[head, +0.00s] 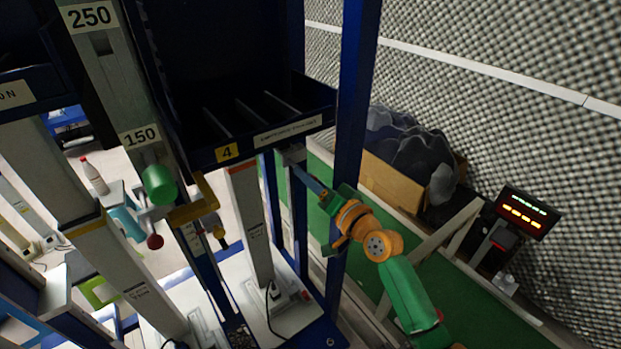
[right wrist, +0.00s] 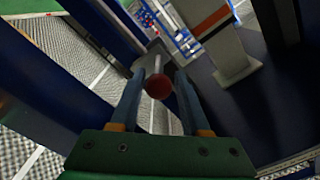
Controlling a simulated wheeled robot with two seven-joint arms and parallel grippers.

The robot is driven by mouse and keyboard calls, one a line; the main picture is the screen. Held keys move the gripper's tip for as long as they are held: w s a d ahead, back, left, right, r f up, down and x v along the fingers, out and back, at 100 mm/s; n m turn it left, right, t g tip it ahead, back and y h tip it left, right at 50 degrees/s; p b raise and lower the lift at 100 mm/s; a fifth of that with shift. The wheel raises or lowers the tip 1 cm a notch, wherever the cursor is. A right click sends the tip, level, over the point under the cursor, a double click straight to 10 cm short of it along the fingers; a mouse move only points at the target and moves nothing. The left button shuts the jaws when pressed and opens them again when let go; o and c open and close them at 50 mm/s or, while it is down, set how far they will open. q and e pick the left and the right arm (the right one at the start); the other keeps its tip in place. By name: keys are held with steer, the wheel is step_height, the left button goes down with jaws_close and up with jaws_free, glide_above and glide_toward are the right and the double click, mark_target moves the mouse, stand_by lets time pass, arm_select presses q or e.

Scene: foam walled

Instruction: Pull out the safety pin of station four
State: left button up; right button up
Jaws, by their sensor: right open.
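Station four is a dark blue bin shelf with a yellow "4" label (head: 227,152) on its front edge. My right gripper (head: 300,172) reaches in from the right, its blue fingers pointing at a small grey bracket (head: 293,155) under the bin's right part. In the right wrist view, a pin with a round red knob (right wrist: 158,88) and a pale shaft sticks out toward me. The knob sits between the two spread fingers of the right gripper (right wrist: 159,78), which look open around it. In the head view the pin is hidden by the fingers. My left gripper is out of view.
A blue upright post (head: 355,90) stands close beside my right gripper. A green cylinder (head: 160,185), a dark red knob (head: 154,241) and a yellow bracket (head: 192,207) are on the left. A display (head: 527,212) and a cardboard box (head: 392,181) stand at right.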

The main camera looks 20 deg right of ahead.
steer(key=shift+w+a+f, duration=0.1)
steer(key=shift+w+f, duration=0.05)
steer(key=shift+w, duration=0.1)
steer(key=c, duration=0.7)
jaws_close()
stand_by(0.5)
